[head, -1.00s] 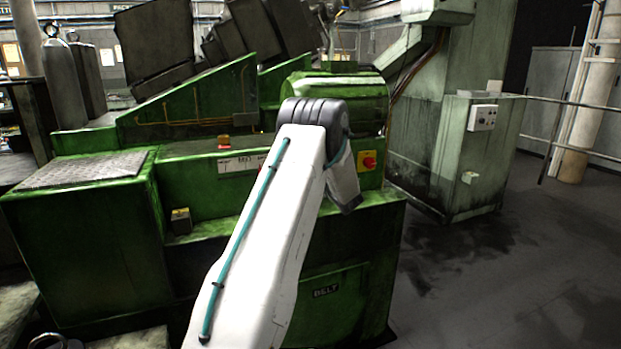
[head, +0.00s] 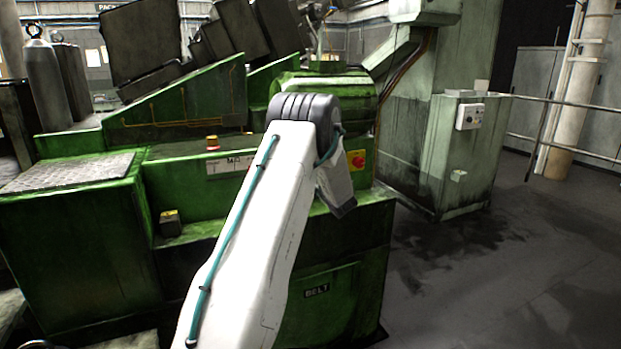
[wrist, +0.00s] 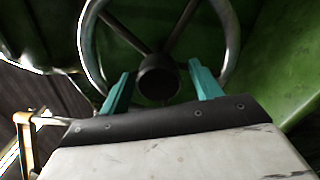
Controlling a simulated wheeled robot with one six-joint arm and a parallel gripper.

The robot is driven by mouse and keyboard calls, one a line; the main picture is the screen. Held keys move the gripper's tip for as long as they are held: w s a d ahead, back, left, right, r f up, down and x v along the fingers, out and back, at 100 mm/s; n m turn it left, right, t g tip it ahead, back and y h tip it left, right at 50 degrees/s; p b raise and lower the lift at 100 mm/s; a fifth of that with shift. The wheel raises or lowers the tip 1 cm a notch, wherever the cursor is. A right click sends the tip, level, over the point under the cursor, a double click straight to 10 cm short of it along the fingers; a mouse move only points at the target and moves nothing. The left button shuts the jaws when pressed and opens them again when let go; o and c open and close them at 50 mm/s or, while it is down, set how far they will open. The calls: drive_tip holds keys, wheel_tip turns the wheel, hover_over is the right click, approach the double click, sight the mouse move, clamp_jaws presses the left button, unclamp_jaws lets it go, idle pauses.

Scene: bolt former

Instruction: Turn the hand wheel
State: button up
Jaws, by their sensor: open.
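The hand wheel (wrist: 232,52) shows in the wrist view, at the top middle, with a pale metal rim, dark spokes and a dark round hub (wrist: 158,76). Its top is cut off by the picture edge. My gripper (wrist: 162,84) has two teal fingers spread apart, one to each side of the hub in the picture. No part of the wheel is visibly clamped, and I cannot tell whether the fingers touch it. In the head view my white arm reaches to the green machine (head: 190,170); the wheel and my gripper are hidden there.
A red button on a yellow plate (head: 356,160) is on the machine front, right of my arm. A pale green cabinet (head: 462,150) stands to the right. The floor (head: 500,270) at the right is clear. An orange-yellow bracket (wrist: 24,130) shows at the wrist view's left.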

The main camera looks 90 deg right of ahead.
drive_tip(key=shift+v, duration=2.65)
